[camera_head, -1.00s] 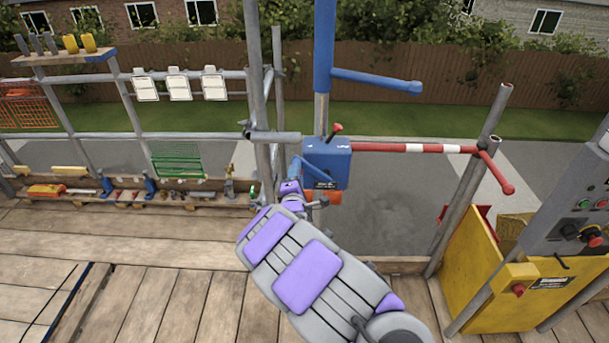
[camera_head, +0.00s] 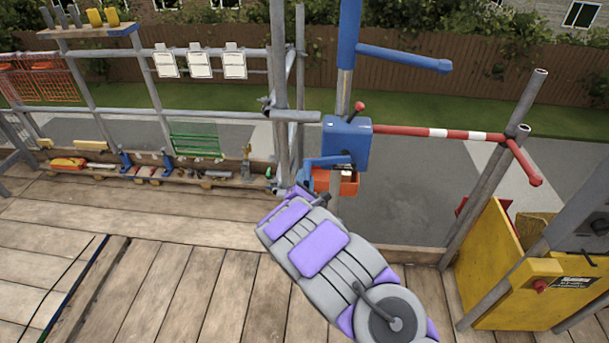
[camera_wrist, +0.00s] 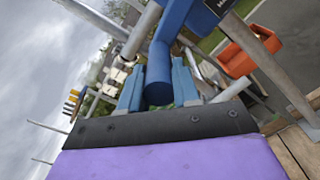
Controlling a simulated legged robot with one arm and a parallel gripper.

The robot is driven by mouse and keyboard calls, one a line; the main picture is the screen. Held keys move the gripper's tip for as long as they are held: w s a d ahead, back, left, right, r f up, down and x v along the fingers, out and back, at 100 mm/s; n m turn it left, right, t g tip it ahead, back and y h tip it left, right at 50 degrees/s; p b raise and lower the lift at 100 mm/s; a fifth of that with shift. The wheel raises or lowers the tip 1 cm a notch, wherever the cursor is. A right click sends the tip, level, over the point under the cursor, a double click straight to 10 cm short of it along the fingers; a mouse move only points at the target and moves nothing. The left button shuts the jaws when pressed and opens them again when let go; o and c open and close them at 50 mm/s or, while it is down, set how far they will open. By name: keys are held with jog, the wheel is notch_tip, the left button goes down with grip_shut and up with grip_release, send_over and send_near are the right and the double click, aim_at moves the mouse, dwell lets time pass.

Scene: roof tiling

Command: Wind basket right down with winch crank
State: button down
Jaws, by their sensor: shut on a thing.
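The winch is a blue box (camera_head: 346,142) on an upright post, with a red-knobbed lever on top. Its blue crank (camera_head: 328,161) reaches out to the left from the box's lower part. In the wrist view the round blue crank handle (camera_wrist: 159,75) stands between the two blue fingers of my gripper (camera_wrist: 158,66), which is shut on it. In the head view my gripper (camera_head: 302,188) is at the crank's left end, its fingers partly hidden by my arm. An orange basket (camera_head: 347,183) hangs just below and behind the winch; it also shows in the wrist view (camera_wrist: 250,48).
A red-and-white barrier bar (camera_head: 440,132) runs right from the winch. A yellow box (camera_head: 530,290) stands at the right. Scaffold tubes (camera_head: 281,90) rise close left of the winch. The plank deck (camera_head: 160,285) at lower left is clear.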

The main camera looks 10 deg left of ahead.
jog(key=shift+d+f, duration=0.25)
jog(key=shift+f, duration=0.9)
jog(key=c, duration=0.8)
grip_release()
jog(key=shift+r, duration=0.1)
jog(key=s+p, duration=0.2)
jog(key=s, duration=1.5)
jog(key=shift+s, duration=0.2)
